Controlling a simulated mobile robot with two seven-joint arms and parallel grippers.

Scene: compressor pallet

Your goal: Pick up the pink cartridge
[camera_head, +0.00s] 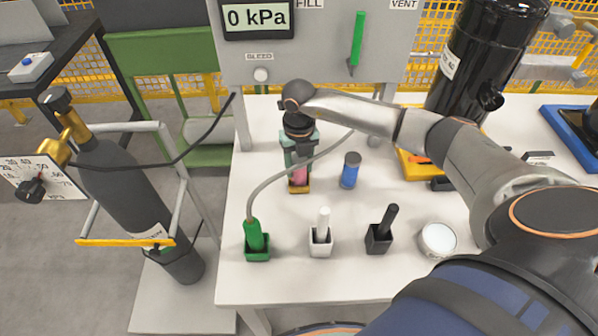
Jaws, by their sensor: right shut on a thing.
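The pink cartridge (299,177) stands upright at the back left part of the white table, with a yellow piece at its foot. My right gripper (299,160) reaches over it from above, pointing down. It is shut on the cartridge, and its fingers hide the upper part. I cannot tell whether the cartridge touches the table. A blue cartridge (350,170) stands upright just to the right, apart from the gripper. My left gripper is not in view.
Along the table's (290,285) front stand a green-handled tool (254,238) with a hose, a white tool (322,228), a black tool (384,227) and a round white-topped pot (437,240). A black cylinder (480,60) stands at the back right. A grey gas bottle (130,190) is at left.

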